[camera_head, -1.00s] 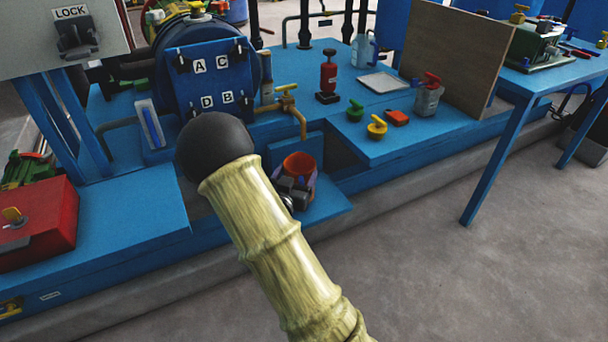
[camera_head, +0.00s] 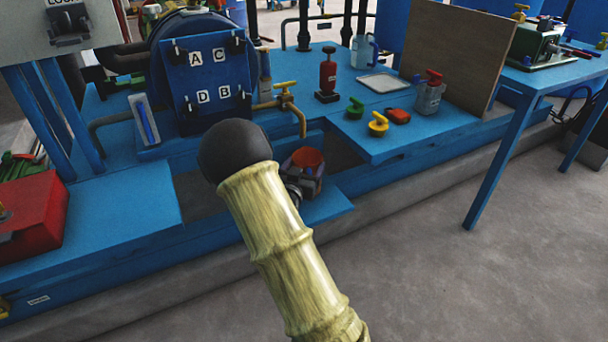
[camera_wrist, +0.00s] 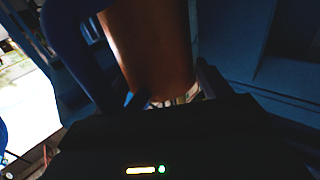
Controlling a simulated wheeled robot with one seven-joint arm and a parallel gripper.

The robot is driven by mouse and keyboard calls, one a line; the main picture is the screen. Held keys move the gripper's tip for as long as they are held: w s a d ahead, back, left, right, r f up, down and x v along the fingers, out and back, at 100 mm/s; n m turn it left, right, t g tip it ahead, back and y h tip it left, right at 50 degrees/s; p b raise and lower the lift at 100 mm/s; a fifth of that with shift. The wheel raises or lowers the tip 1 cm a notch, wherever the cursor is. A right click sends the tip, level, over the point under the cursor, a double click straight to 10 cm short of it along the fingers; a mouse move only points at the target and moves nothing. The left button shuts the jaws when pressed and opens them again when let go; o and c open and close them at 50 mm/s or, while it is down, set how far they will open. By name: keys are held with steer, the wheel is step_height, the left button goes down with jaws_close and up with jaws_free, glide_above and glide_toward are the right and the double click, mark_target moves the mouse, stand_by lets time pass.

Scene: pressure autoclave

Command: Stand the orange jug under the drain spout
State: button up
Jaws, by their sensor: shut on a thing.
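The orange jug (camera_head: 308,158) shows its open rim just below the brass drain spout (camera_head: 302,122), which has a yellow handle. The jug's rim is apart from the spout tip, slightly right of it in the picture. My gripper (camera_head: 300,182) is shut on the jug, and its dark body hides most of the jug's lower part. I cannot tell whether the jug's base touches the low blue ledge (camera_head: 325,207).
The blue autoclave door (camera_head: 208,85) with lettered plates stands left of the spout. A red box (camera_head: 35,210) is at far left.

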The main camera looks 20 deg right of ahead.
steer(key=shift+f, duration=0.2)
steer(key=shift+f, duration=0.15)
steer(key=o, duration=1.3)
steer(key=p+v, duration=0.5)
steer(key=v, duration=0.7)
steer(key=shift+w, duration=0.1)
